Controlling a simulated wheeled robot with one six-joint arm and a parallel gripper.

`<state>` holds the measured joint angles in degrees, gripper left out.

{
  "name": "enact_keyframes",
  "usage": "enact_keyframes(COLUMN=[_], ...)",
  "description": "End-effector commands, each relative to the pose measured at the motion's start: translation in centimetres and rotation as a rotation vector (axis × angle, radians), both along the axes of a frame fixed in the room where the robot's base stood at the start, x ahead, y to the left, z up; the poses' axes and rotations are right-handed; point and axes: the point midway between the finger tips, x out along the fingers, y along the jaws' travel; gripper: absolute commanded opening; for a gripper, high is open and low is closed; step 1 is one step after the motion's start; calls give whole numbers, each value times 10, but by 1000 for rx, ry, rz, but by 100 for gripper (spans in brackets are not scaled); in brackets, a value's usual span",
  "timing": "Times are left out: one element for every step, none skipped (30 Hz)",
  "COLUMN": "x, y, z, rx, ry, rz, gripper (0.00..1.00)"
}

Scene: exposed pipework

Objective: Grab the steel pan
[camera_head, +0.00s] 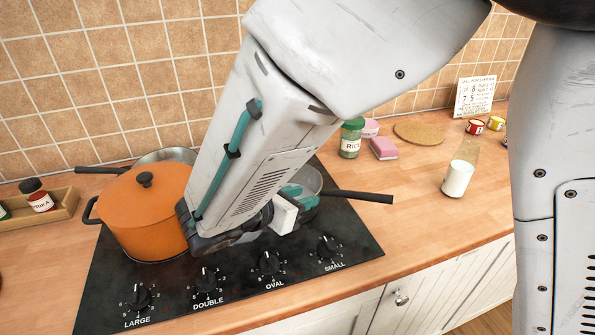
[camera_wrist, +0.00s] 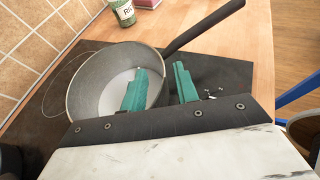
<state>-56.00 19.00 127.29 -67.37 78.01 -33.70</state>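A grey metal pan with a long dark handle (camera_head: 360,196) sits on the right of the black hob, partly hidden by my arm in the head view. In the wrist view the pan (camera_wrist: 92,92) fills the left middle, its handle reaching up to the right. My gripper (camera_wrist: 160,67) is open, with two teal fingers apart. In the picture, the left finger overlaps the pan's inside and the right finger is beyond its right edge, with the rim between them. I cannot tell if either touches. A second metal pan (camera_head: 165,155) stands behind the orange pot.
The orange lidded pot (camera_head: 145,210) stands on the left of the hob (camera_head: 235,285). A green jar (camera_head: 351,138), a pink sponge (camera_head: 384,148) and a cork mat (camera_head: 418,131) are behind to the right.

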Motion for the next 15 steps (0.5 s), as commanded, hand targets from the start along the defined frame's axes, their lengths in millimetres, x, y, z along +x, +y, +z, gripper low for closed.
enact_keyframes(x=[5,8,12,14,17,19,21,22,23,23,23,23,23,23,23], y=[-8,-11,-16,-19,-21,-24,-25,-26,-27,-28,-28,-27,-27,-27,-27], z=[-3,-4,-6,-8,-9,-11,-12,-13,-13,-13,-13,-13,-13,-13,-13], rx=[-1,-1,-1,-1,-1,-1,0,0,1,1,1,1,1,1,1], ry=[1,1,2,1,1,1,2,2,1,1,1,0,0,0,0], rz=[-5,-4,-5,-5,-4,-3,-3,-3,-3,-2,-2,-1,-1,-1,-1], gripper=[30,30,30,30,30,30,30,30,30,30,30,30,30,30,30])
